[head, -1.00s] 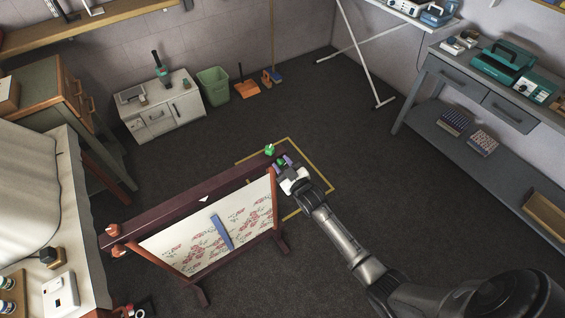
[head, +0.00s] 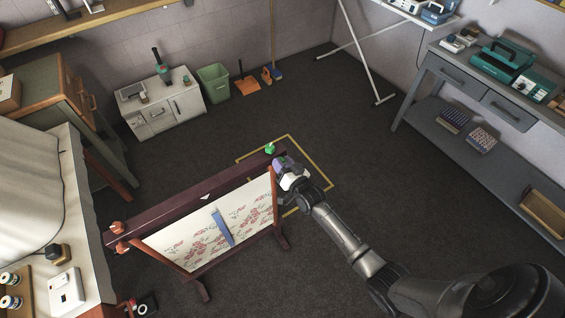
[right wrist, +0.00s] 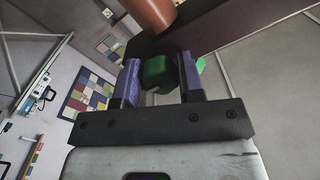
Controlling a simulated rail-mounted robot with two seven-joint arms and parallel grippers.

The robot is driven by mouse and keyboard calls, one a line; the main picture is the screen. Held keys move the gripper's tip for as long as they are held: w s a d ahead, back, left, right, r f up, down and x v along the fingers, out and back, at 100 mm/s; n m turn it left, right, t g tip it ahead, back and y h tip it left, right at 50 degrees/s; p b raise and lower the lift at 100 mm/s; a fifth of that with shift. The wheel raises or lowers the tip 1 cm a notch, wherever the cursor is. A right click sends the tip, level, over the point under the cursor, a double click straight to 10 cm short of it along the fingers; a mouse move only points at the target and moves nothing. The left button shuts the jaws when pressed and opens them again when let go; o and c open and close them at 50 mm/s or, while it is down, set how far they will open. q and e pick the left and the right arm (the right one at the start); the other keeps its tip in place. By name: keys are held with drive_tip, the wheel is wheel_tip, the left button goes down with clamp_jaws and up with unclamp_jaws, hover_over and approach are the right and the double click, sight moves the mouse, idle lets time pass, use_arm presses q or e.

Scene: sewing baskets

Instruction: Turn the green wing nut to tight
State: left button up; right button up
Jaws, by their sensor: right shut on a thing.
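The embroidery frame stands on the floor with a dark red top beam (head: 190,200) and a white floral cloth (head: 205,243). My right gripper (head: 281,166) is at the beam's right end. In the right wrist view, its two purple-padded fingers (right wrist: 159,80) are shut on a green wing nut (right wrist: 156,72); in the head view the gripper hides this nut. A second green knob (head: 270,149) stands on the beam's far corner, free of the gripper. My left gripper is not in view.
Orange knobs (head: 117,228) sit at the beam's left end. A blue strip (head: 222,227) lies against the cloth. A yellow floor outline (head: 318,172) surrounds the frame's right end. A grey workbench (head: 465,85) stands at the right; the floor between is clear.

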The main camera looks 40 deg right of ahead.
drive_tip(key=shift+f, duration=0.1)
idle(0.3)
drive_tip(key=o, duration=0.7)
drive_tip(key=shift+o, duration=1.1)
drive_tip(key=shift+s, duration=0.1)
drive_tip(key=s+a, duration=0.1)
drive_tip(key=s, duration=1.2)
drive_tip(key=shift+s+a+b, duration=0.3)
drive_tip(key=shift+b, duration=0.05)
